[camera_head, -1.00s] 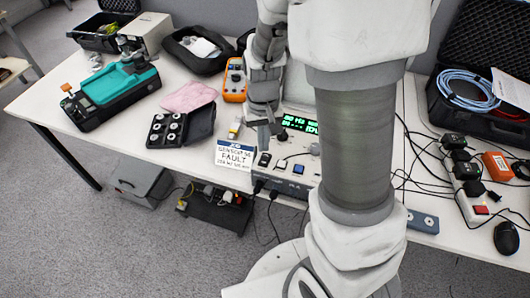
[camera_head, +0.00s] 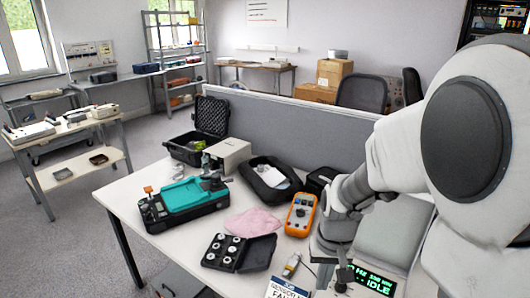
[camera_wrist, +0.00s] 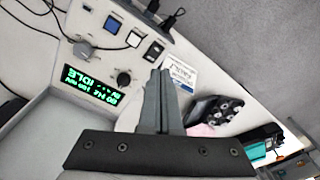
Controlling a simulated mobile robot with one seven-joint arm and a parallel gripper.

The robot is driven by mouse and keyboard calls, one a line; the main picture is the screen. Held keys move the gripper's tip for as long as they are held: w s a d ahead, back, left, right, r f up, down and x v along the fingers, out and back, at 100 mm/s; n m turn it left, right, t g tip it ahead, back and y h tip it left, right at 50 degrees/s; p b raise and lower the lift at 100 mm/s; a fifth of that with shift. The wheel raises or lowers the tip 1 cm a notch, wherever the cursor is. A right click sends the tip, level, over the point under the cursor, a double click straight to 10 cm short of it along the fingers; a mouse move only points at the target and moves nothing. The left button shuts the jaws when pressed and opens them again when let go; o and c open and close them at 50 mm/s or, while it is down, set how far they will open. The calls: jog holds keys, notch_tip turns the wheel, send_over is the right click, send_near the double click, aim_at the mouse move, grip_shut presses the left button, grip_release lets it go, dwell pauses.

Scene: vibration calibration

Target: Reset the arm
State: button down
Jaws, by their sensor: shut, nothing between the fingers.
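My arm (camera_head: 395,150) fills the right side of the head view, bent over the table. My gripper (camera_head: 343,278) points down just left of the lit green display (camera_head: 372,281), which reads IDLE. In the wrist view my gripper (camera_wrist: 159,72) has its two grey fingers together with nothing between them. The control box's display also shows in the wrist view (camera_wrist: 92,85), left of the fingers, with knobs and switches around it. A white sign reading FAULT (camera_wrist: 180,76) lies just beyond the fingertips. My arm hides part of the box in the head view.
On the table are an orange multimeter (camera_head: 300,215), a pink cloth (camera_head: 253,222), a black case of round parts (camera_head: 225,251), a teal-topped machine (camera_head: 191,199) and a black pouch (camera_head: 270,177). A grey partition (camera_head: 290,125) stands behind. Cables (camera_wrist: 45,30) cross the wrist view's upper left.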

jog(key=s+r+t+p, duration=0.1)
jog(key=s+r+t, duration=0.1)
jog(key=s+r, duration=0.4)
jog(key=s+r+n+t+p, duration=0.1)
jog(key=s+r+t, duration=0.1)
jog(key=s+r, duration=0.5)
notch_tip(320, 180, up, 6)
jog(key=shift+d+r+t+p, duration=0.15)
jog(key=shift+t+p, duration=0.2)
jog(key=shift+t, duration=0.05)
jog(key=shift+d, duration=0.1)
dwell(0.6)
